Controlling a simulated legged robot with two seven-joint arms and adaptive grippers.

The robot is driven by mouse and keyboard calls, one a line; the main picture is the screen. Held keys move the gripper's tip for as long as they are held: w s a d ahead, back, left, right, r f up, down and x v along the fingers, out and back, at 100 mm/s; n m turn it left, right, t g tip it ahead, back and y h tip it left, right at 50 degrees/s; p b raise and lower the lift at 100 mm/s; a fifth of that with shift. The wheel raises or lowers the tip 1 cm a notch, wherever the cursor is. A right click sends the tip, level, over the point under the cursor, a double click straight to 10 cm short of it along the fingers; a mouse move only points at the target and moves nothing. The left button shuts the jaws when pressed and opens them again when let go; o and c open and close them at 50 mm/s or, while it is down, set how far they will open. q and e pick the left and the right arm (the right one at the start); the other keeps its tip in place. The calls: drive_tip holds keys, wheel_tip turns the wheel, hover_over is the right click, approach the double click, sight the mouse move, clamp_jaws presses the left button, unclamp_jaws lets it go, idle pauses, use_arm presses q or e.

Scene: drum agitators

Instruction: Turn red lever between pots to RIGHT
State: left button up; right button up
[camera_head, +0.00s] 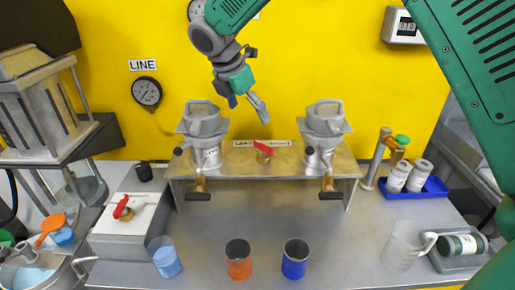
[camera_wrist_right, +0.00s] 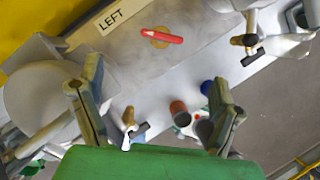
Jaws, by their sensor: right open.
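The red lever (camera_head: 263,147) sits on a round brass base on the raised metal shelf (camera_head: 235,160), between two lidded metal pots. Its handle lies slantwise across the base. It also shows at the top of the right wrist view (camera_wrist_right: 162,35), beside the LEFT label (camera_wrist_right: 110,17). The left pot (camera_head: 203,122) and the right pot (camera_head: 325,125) stand on the shelf. My right gripper (camera_head: 248,107) is above the shelf, left of and above the lever in the picture, with its fingers apart. Nothing is between its fingers (camera_wrist_right: 155,112), and they are clear of the lever. My left gripper is not in view.
An orange cup (camera_head: 238,262) and a blue cup (camera_head: 294,262) stand in front of the shelf. A grey box with another red lever (camera_head: 123,207) is at left. A blue tray (camera_head: 432,190) with white containers is at right. The yellow wall (camera_head: 300,60) stands behind.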

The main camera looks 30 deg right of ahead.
sight(263, 144)
drive_tip(key=x, duration=0.6)
drive_tip(key=d+x, duration=0.1)
drive_tip(key=x, duration=0.5)
drive_tip(key=shift+s+d+f, duration=0.1)
drive_tip(key=shift+s+d, duration=0.05)
drive_tip(key=shift+d, duration=0.1)
drive_tip(key=shift+f, duration=0.35)
drive_tip(key=shift+a+f, duration=0.15)
drive_tip(key=shift+a, duration=1)
drive_tip(key=shift+d, duration=0.3)
drive_tip(key=c, duration=0.7)
drive_tip(key=shift+d, duration=0.35)
drive_tip(key=c, duration=0.5)
drive_tip(key=shift+o, duration=0.2)
drive_tip(key=shift+d, duration=0.3)
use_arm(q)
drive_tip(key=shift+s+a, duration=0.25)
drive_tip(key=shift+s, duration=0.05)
use_arm(e)
drive_tip(key=shift+a, duration=0.1)
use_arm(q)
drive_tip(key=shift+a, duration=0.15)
use_arm(e)
drive_tip(key=shift+a, duration=0.2)
